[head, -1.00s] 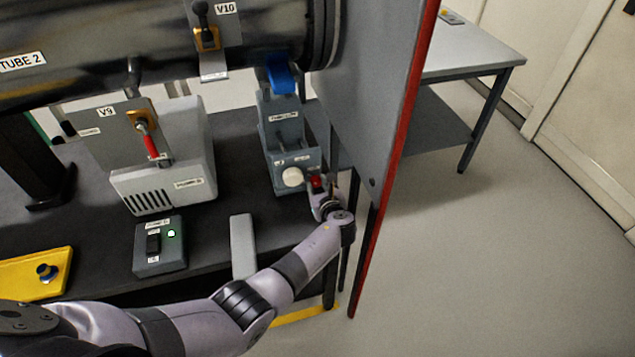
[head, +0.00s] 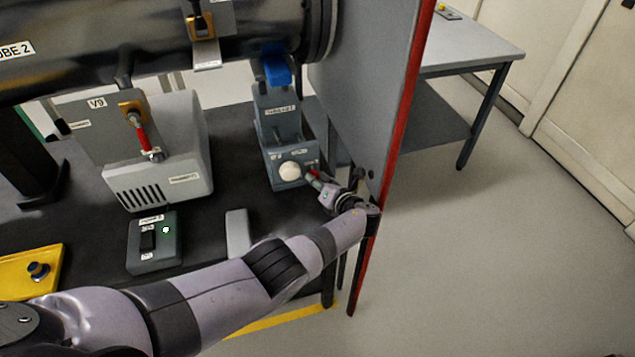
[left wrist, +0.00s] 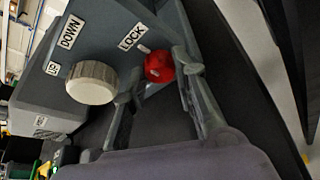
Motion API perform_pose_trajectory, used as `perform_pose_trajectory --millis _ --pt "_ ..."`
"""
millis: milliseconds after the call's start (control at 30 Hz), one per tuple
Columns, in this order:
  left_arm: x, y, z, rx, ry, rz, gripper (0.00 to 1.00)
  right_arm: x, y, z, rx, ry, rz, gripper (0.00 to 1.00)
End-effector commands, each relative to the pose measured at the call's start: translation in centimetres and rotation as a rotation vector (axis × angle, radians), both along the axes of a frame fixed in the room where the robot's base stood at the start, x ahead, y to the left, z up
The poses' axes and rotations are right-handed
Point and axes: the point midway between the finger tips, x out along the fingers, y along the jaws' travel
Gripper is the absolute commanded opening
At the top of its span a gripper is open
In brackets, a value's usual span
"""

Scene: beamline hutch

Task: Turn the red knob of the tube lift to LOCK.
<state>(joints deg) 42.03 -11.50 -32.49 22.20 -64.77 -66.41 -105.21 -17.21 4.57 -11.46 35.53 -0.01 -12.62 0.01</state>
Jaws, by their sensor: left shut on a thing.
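The tube lift (head: 281,128) is a grey-blue device on the dark bench, under the tube, with a blue cradle on top. Its red knob (left wrist: 159,66) is on the front face beside the LOCK label (left wrist: 132,36). In the head view the red knob (head: 312,173) is small and partly covered. My left gripper (left wrist: 158,82) is shut on the red knob, one finger on each side. It reaches the knob from the lower right in the head view (head: 319,180). A pale mark shows by the knob near LOCK; I cannot tell the exact setting. My right gripper is out of view.
A white knob (left wrist: 92,82) near the DOWN label sits beside the red one. A grey panel with a red edge (head: 400,120) stands close to my left wrist. A pump box (head: 160,165) and a switch box with a lit lamp (head: 153,242) are to the left.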

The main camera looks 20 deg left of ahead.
Motion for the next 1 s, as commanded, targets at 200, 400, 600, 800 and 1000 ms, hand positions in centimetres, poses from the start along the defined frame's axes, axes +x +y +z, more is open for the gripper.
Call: perform_pose_trajectory --millis 200,400,600,800,1000 --pt "-0.08 -0.02 -0.14 0.016 0.013 0.0 0.0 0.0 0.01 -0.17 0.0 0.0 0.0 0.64" --pt "-0.09 -0.01 -0.15 0.016 0.014 0.001 0.0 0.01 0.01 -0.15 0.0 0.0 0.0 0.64" --pt "-0.09 -0.01 -0.15 0.016 0.014 0.001 0.32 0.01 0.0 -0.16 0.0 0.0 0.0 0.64" --pt "-0.04 -0.02 -0.1 0.015 0.012 0.001 0.45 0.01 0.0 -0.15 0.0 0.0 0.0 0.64" --pt "-0.02 -0.02 -0.06 0.015 0.012 0.0 0.46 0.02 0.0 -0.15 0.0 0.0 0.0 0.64"
